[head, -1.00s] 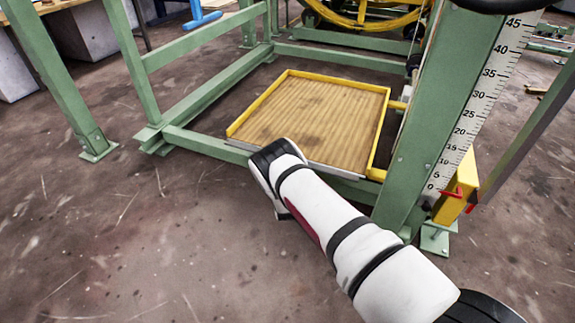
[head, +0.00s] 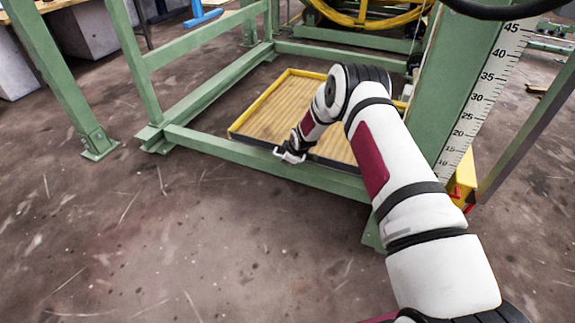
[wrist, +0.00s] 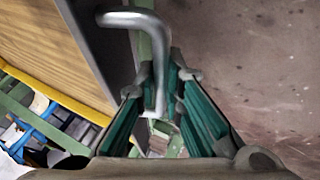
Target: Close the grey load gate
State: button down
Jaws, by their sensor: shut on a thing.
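The grey load gate (head: 335,164) shows as a dark strip along the front edge of the yellow-edged tray (head: 262,98). My arm hides part of it, and I cannot tell its exact angle. In the wrist view the gate (wrist: 88,40) is a dark panel beside the wooden tray floor (wrist: 45,35). A bent silver handle (wrist: 135,19) stands out from it and runs down between my fingers. My gripper (head: 291,155) is at the front edge of the tray. In the wrist view my gripper (wrist: 163,105) is shut on the handle.
A green frame rail (head: 210,147) runs just in front of the tray. A green post (head: 460,85) with a number scale (head: 488,88) stands at the right beside my arm. The brown floor (head: 150,235) in front is clear.

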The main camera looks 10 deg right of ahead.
jog(key=shift+w+d+r+m+g+y+b, duration=0.15)
jog(key=shift+w+d+r+g+y+b, duration=0.15)
jog(key=shift+g+b, duration=0.35)
jog(key=shift+w+d+r+m+g+y+b, duration=0.1)
jog(key=shift+w+r+m+g+y+b, duration=0.1)
jog(key=shift+g+y+b, duration=0.45)
jog(key=shift+w+r+h+b, duration=0.1)
jog(key=shift+r+h+b, duration=0.05)
jog(key=shift+h+b, duration=0.15)
jog(key=c, duration=2)
grip_release()
jog(key=shift+o, duration=0.2)
jog(key=v, duration=1.2)
